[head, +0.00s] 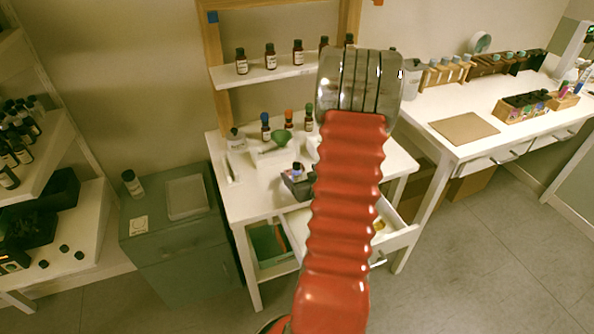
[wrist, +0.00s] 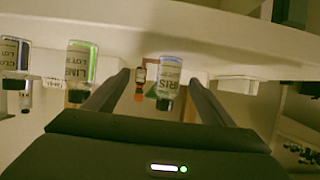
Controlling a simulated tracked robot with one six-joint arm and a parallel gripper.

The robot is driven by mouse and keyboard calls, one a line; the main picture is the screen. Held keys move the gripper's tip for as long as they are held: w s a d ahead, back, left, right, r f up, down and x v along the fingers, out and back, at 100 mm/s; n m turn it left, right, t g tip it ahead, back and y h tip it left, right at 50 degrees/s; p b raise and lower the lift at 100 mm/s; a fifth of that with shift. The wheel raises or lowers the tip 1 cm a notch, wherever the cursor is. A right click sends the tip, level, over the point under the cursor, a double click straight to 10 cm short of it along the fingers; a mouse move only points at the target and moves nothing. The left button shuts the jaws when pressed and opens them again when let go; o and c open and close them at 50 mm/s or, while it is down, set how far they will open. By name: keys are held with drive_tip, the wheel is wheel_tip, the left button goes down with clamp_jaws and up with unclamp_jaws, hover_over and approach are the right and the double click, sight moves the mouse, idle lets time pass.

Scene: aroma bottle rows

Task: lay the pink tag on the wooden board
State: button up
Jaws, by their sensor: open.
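The wooden board (head: 463,128) lies flat and bare on the right-hand white table in the head view. I cannot make out the pink tag in either view. My gripper (wrist: 159,80) is open in the wrist view, which looks upside down. A clear bottle with a white label reading "IRIS" (wrist: 169,80) shows between the two fingers, near the edge of a white shelf. I cannot tell how far it is from the fingers. In the head view my arm hides the gripper and part of the middle desk.
A shelf (head: 262,75) with several brown bottles stands above the middle desk. The desk's drawer (head: 400,238) is pulled out, its contents partly hidden. Crates of bottles (head: 522,104) stand beside the board. A green cabinet (head: 180,240) is at left. Floor is clear at right.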

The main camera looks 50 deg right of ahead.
drive_tip(key=shift+w+d, duration=0.1)
drive_tip(key=shift+x, duration=2.6)
drive_tip(key=shift+c, duration=0.2)
drive_tip(key=c, duration=1.2)
drive_tip(key=shift+r, duration=5)
